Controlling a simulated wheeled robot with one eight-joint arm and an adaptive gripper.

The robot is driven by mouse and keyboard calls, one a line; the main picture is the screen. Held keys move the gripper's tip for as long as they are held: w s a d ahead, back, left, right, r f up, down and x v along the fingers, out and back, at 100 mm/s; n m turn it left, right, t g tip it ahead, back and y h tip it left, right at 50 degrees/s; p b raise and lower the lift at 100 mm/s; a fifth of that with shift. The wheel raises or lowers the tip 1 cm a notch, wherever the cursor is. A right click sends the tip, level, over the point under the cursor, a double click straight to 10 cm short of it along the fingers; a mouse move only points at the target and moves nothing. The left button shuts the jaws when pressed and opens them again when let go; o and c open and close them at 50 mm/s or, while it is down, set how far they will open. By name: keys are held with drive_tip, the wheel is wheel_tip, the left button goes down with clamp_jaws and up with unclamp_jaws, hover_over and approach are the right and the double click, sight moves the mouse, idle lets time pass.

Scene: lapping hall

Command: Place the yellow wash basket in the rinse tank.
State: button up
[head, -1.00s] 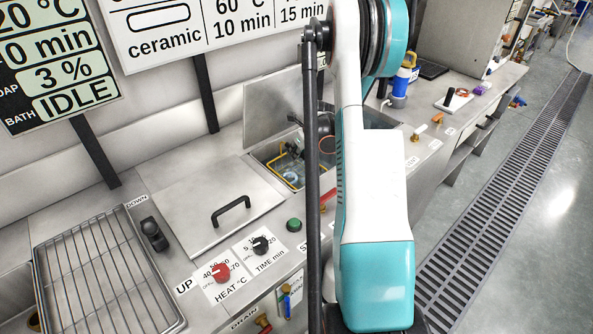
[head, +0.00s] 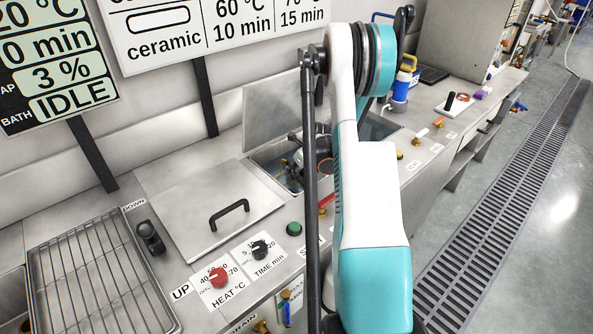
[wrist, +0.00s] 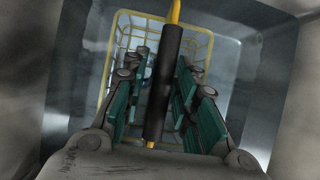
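The yellow wash basket (wrist: 204,34) shows in the wrist view as a yellow wire frame inside a grey-walled tank (wrist: 265,75). Its handle has a black grip (wrist: 164,85) with a yellow end. My gripper (wrist: 163,75) straddles this grip, a teal-padded finger on each side. Slim gaps seem to show beside the grip, so the fingers look open around it; contact is hard to judge. In the head view the uncovered tank (head: 268,158) lies beyond a lidded one. My arm hides much of it, and the basket hardly shows there.
A closed lid (head: 195,200) with a black handle lies left of the uncovered tank. A raised lid (head: 270,105) stands behind that tank. A wire rack (head: 100,270) is at the front left. Knobs line the front edge, and a blue-and-yellow bottle (head: 402,85) stands at the right.

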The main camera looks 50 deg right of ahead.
drive_tip(key=shift+r, duration=0.1)
drive_tip(key=p+v, duration=0.4)
drive_tip(key=v, duration=0.7)
drive_tip(key=shift+s+r, duration=0.25)
drive_tip(key=shift+r, duration=0.1)
